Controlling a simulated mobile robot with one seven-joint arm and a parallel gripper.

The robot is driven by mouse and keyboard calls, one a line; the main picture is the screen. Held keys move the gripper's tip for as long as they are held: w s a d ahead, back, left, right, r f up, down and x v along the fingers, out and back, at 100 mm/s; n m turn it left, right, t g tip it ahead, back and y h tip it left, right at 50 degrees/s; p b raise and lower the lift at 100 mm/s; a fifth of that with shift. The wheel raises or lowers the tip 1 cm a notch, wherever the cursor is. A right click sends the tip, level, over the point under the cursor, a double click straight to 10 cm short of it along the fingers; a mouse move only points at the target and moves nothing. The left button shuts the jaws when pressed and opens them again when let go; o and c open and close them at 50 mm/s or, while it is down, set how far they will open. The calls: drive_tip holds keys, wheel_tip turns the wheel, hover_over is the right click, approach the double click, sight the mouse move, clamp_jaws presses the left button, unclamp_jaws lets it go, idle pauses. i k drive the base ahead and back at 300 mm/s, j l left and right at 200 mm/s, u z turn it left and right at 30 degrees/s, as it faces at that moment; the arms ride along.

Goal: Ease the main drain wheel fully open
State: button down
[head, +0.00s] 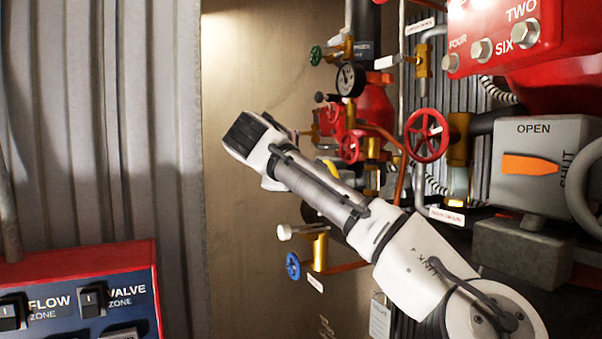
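A large red handwheel (427,135) stands at centre right, on a brass valve body (459,140). A small white tag with red lettering (447,215) hangs below it; the words are too blurred to read, so I cannot confirm it is the main drain wheel. A smaller red wheel (350,147) sits to its left, partly behind pipework. How far either wheel is turned cannot be told. My arm reaches from lower right to upper left, passing left of the large wheel and apart from it in the picture.
A pressure gauge (349,80), a green wheel (316,55) and a blue wheel (293,266) crowd the pipework. A grey OPEN/SHUT box (541,165) with an orange pointer stands right. A red-edged switch panel (80,295) is lower left. Bare wall shows left of the pipes.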

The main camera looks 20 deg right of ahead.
sight(424, 134)
drive_tip(key=k, duration=1.5)
